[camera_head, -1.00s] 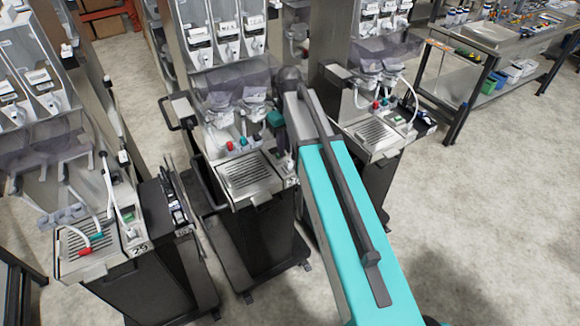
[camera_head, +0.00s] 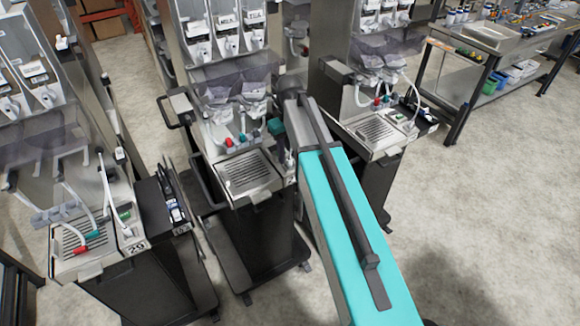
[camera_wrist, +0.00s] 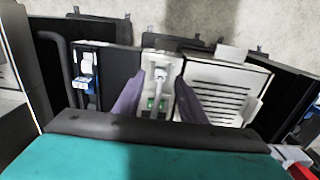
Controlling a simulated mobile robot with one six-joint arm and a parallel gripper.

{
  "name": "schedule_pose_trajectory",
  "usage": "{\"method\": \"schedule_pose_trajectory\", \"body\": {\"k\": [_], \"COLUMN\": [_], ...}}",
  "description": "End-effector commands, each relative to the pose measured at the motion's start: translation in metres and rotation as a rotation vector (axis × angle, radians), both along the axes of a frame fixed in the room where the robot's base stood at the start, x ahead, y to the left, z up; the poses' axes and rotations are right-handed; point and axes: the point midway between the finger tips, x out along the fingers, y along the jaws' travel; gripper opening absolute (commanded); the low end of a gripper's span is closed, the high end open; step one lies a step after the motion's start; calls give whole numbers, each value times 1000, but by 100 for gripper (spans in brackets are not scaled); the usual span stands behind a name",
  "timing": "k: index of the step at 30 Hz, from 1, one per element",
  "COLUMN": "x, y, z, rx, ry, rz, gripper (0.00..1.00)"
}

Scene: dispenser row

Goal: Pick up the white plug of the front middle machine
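The front middle machine shows in the head view with its ribbed drip tray (camera_head: 247,172) and a row of red, blue and teal parts behind it. In the wrist view a white plug-like piece (camera_wrist: 159,74) stands in a narrow pale panel, with green spots below it in the picture. My gripper (camera_wrist: 160,78) is open, its two dark fingers on either side of this piece. I cannot tell whether they touch it. No grip on it shows. In the head view my teal arm hides most of the gripper and that right side of the machine.
A similar machine stands at the left with its own tray (camera_head: 82,240), and another at the right with its tray (camera_head: 376,130). A dark side holder (camera_head: 172,200) sits between the left and middle machines. A workbench (camera_head: 495,45) is at the back right. The floor at front right is clear.

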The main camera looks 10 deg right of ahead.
Motion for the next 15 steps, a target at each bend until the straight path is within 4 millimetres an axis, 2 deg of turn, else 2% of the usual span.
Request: {"method": "schedule_pose_trajectory", "body": {"k": [1,4,15], "x": [0,0,0], "y": [0,0,0], "z": [-7,-12,-13], "rx": [0,0,0], "ry": [0,0,0], "rz": [0,0,0], "gripper": [38,38,38]}}
